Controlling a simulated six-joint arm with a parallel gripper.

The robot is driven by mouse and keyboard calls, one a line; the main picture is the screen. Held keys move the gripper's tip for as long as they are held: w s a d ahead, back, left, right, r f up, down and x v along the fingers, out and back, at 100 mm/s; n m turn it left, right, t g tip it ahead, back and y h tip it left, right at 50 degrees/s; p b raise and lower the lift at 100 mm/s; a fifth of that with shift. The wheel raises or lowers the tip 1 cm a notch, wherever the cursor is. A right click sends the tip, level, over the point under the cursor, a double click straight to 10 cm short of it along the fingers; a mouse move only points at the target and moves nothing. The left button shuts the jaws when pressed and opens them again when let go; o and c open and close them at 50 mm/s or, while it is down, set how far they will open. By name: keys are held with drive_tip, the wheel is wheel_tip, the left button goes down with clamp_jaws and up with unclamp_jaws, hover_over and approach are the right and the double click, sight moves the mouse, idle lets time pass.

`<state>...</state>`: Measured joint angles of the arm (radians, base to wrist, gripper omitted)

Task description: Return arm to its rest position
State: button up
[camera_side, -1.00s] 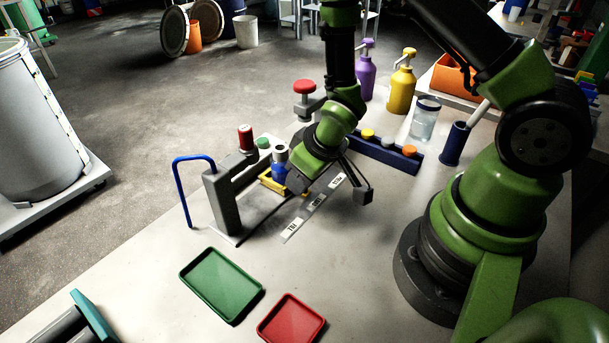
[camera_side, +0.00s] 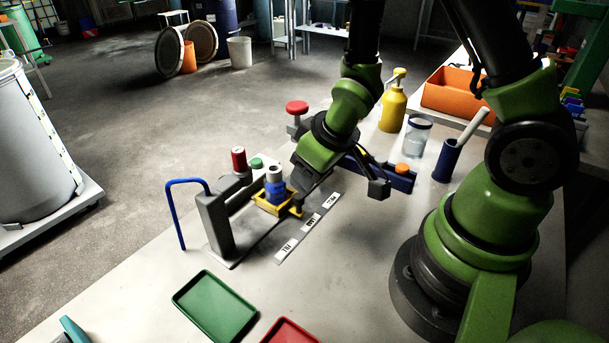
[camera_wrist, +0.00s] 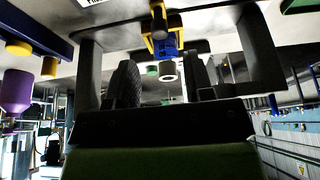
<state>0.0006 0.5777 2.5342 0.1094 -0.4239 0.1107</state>
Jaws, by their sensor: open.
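My gripper (camera_side: 303,190) is tilted down over the work area, just right of the blue bottle (camera_side: 275,187). The bottle has a pale top and stands in a yellow holder (camera_side: 265,207) at the foot of the grey disperser column (camera_side: 216,225). In the wrist view my gripper (camera_wrist: 160,72) shows two dark fingers spread apart with nothing held. The blue bottle (camera_wrist: 166,48) and yellow holder (camera_wrist: 148,42) appear beyond the gap between them. Whether a finger touches the holder cannot be told.
A labelled strip (camera_side: 308,228) lies right of the column. A green tray (camera_side: 215,305) and a red tray (camera_side: 290,333) lie in front. A blue rack (camera_side: 400,179), a yellow pump bottle (camera_side: 392,108), a glass jar (camera_side: 418,137) and an orange bin (camera_side: 460,92) stand behind.

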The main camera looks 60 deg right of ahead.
drive_tip(key=s+a+r+m+t+y, duration=0.1)
drive_tip(key=s+r, duration=0.4)
drive_tip(key=r, duration=0.5)
drive_tip(key=s+a+r+m+t+y, duration=0.1)
drive_tip(key=s+r+m, duration=0.2)
drive_tip(key=s+r, duration=0.3)
wheel_tip(320, 180, up, 5)
drive_tip(key=shift+s+a+r+t, duration=0.15)
drive_tip(key=shift+a+t, duration=0.15)
drive_tip(key=shift+a, duration=0.05)
